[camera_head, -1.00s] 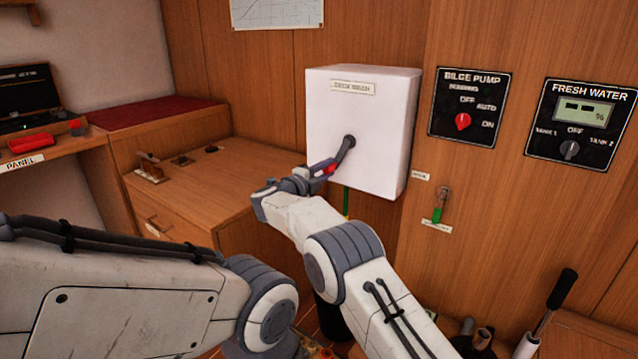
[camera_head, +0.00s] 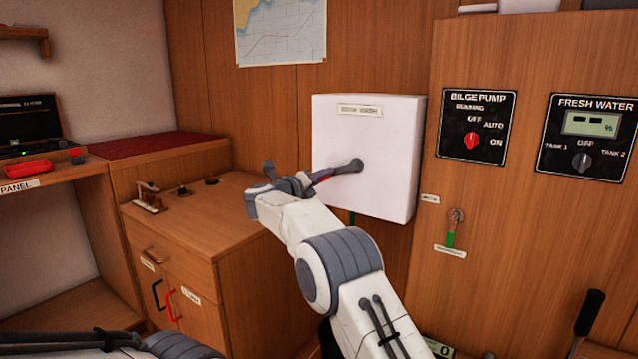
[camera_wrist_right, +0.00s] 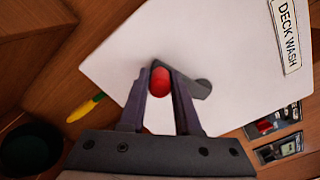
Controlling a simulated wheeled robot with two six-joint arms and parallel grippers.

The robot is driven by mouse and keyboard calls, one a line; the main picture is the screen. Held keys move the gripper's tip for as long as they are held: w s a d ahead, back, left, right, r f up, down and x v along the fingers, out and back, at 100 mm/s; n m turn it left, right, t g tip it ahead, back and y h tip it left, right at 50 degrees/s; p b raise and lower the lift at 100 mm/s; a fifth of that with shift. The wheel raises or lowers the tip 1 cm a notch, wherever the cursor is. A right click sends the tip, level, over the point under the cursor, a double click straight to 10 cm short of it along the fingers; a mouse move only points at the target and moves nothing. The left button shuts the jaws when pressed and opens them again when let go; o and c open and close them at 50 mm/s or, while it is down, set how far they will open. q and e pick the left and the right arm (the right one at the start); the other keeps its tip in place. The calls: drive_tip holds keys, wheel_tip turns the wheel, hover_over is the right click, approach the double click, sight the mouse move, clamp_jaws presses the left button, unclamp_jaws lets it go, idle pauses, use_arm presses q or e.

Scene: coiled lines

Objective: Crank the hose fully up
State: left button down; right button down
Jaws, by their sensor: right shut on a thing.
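The white hose reel box (camera_head: 350,120), labelled DECK WASH in the wrist view, is mounted on the wood wall. Its dark crank arm (camera_head: 345,168) points left and slightly down from the hub on the box front. My right gripper (camera_head: 312,181) is shut on the red crank handle (camera_wrist_right: 160,84), with a finger on either side of it in the wrist view. A short piece of green hose (camera_head: 351,218) shows below the box. In the wrist view a yellow and green hose end (camera_wrist_right: 86,108) hangs below the box. My left gripper is out of view.
A wooden cabinet (camera_head: 195,240) stands left of the box, with small fittings on top. The bilge pump panel (camera_head: 477,125) and fresh water panel (camera_head: 588,137) are on the wall to the right. A small valve (camera_head: 453,228) is below them.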

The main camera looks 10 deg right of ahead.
drive_tip(key=shift+a+r, duration=0.15)
drive_tip(key=shift+r, duration=0.15)
drive_tip(key=c, duration=0.6)
unclamp_jaws()
drive_tip(key=v, duration=1)
drive_tip(key=shift+s, duration=0.15)
drive_tip(key=shift+a+f, duration=0.1)
